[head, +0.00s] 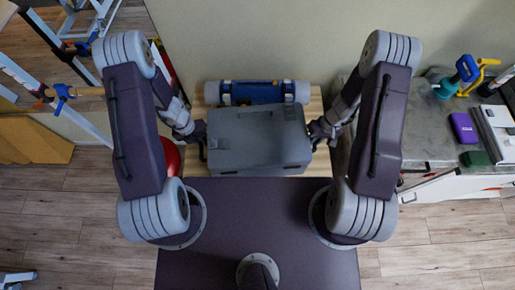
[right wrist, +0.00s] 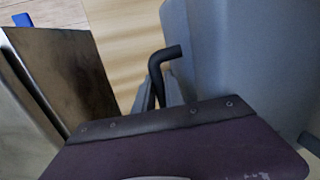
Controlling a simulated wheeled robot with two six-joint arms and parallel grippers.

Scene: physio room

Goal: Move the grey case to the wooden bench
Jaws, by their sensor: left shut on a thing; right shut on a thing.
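The grey case (head: 259,140) is at the centre of the head view, level between my two arms. My left gripper (head: 201,141) is shut on its left end, and my right gripper (head: 317,133) is shut on its right end. The wooden bench (head: 315,103) shows behind and beside the case, which covers much of its top. I cannot tell whether the case touches the bench. In the right wrist view the case's grey side (right wrist: 235,60) and a black handle (right wrist: 160,75) show close up; the fingertips are not clear there.
A blue and grey roll (head: 257,92) lies on the bench behind the case, by the wall. A grey counter (head: 430,140) with a purple box (head: 463,127) stands at the right. A red ball (head: 172,160) is partly hidden at the left, near ladder-like frames.

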